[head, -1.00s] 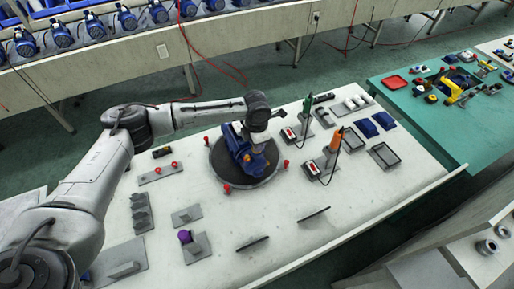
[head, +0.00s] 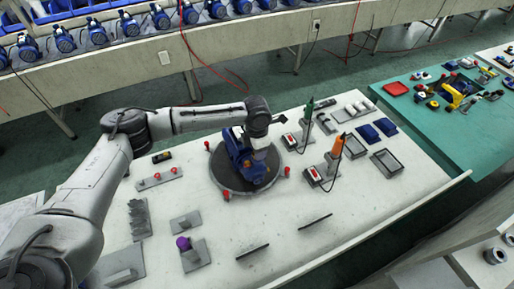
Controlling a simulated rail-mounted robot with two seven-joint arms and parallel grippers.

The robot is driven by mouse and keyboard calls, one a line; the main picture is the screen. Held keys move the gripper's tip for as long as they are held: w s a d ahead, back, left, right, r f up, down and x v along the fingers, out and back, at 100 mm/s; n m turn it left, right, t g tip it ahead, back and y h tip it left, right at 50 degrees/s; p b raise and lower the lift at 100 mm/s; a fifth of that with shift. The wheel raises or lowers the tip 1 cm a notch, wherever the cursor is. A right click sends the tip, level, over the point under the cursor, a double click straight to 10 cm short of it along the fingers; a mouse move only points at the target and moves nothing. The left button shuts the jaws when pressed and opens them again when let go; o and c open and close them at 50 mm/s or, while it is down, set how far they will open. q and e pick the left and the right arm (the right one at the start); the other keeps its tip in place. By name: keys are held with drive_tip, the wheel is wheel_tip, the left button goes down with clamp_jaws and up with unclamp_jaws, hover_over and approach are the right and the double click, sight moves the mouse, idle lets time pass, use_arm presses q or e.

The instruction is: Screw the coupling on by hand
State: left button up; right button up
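A blue pump (head: 240,157) stands on a dark round turntable (head: 231,182) in the middle of the white workbench. My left arm reaches in from the left, and its wrist is over the pump. My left gripper (head: 260,152) points down at the pump's right side; its fingers are too small and too covered to tell whether they are open. I cannot make out the coupling, which may be hidden at the gripper. My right gripper is not in view.
Red knobs (head: 286,171) stand around the turntable. An orange-handled tool (head: 338,146) and a green-handled tool (head: 308,108) stand upright to the right. Grey trays (head: 387,163) and dark blue bins (head: 386,127) lie beyond. A purple knob (head: 183,243) sits on a plate at the front.

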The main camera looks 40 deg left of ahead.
use_arm(q)
drive_tip(key=n+p, duration=0.1)
drive_tip(key=p, duration=0.1)
drive_tip(key=shift+r+n+p, duration=0.25)
drive_tip(key=shift+n+p, duration=0.15)
drive_tip(key=shift+f+n+p, duration=0.1)
drive_tip(key=shift+n+p, duration=0.4)
drive_tip(key=shift+p, duration=0.05)
drive_tip(key=shift+f+n, duration=0.15)
drive_tip(key=shift+n, duration=0.15)
drive_tip(key=shift+r+n+p, duration=0.25)
drive_tip(key=shift+n+p, duration=0.45)
drive_tip(key=shift+p, duration=0.45)
drive_tip(key=shift+f+n+p, duration=0.1)
drive_tip(key=shift+n+p, duration=0.55)
drive_tip(key=shift+n, duration=0.05)
drive_tip(key=shift+f+n, duration=0.15)
drive_tip(key=shift+n, duration=0.15)
